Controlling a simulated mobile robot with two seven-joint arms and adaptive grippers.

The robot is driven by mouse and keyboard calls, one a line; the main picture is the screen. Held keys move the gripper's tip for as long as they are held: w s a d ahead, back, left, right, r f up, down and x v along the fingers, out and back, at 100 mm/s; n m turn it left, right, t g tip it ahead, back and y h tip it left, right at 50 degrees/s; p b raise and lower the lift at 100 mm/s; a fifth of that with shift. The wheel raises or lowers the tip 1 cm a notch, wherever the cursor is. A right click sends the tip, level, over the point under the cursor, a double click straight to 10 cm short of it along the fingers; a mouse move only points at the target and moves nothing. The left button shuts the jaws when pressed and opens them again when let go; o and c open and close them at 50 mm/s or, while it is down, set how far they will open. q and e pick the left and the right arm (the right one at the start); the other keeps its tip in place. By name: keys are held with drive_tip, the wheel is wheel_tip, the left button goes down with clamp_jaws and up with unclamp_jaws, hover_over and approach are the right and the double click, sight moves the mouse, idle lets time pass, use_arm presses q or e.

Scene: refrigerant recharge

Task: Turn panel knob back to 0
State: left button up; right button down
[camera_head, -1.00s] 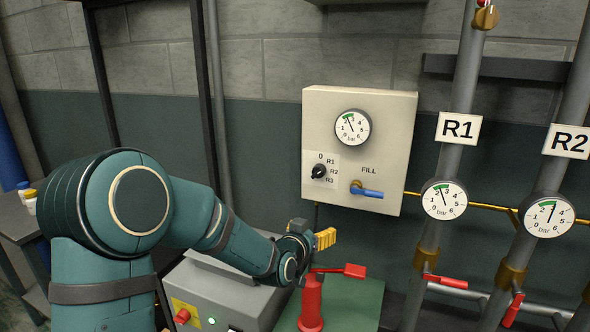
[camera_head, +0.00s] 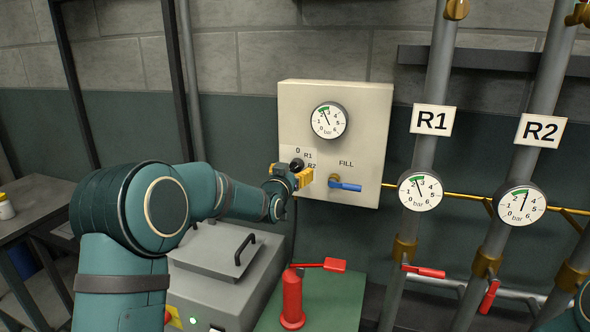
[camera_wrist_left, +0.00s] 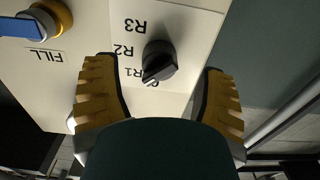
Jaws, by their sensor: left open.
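The control panel (camera_head: 352,110) is a pale box on the wall. Its black knob (camera_head: 297,164) is partly hidden behind my left gripper (camera_head: 303,177) in the head view. My left gripper is open at the panel, with its yellow fingers in front of the knob. In the left wrist view, the knob (camera_wrist_left: 159,62) lies between the two spread fingers (camera_wrist_left: 156,72), with gaps on both sides. The labels R3, R2, R1 and a partly covered 0 appear upside down. The knob's ridge points toward the R1 and 0 side; which mark exactly I cannot tell.
The blue FILL lever (camera_head: 345,186) is just right of my left gripper. A panel gauge (camera_head: 328,120) is above. A red hand-lever device (camera_head: 293,297) stands below, beside a grey machine (camera_head: 225,270). Pipes with gauges, labelled R1 (camera_head: 432,120) and R2 (camera_head: 540,130), are at right.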

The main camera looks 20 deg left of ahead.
use_arm(q)
drive_tip(key=shift+w, duration=1.3)
drive_tip(key=c, duration=1.2)
clamp_jaws()
drive_tip(key=shift+n+b, duration=0.65)
drive_tip(key=shift+n, duration=0.05)
drive_tip(key=shift+n+b, duration=0.3)
drive_tip(key=shift+n, duration=0.5)
drive_tip(key=n, duration=0.6)
drive_tip(key=shift+d+r, duration=0.1)
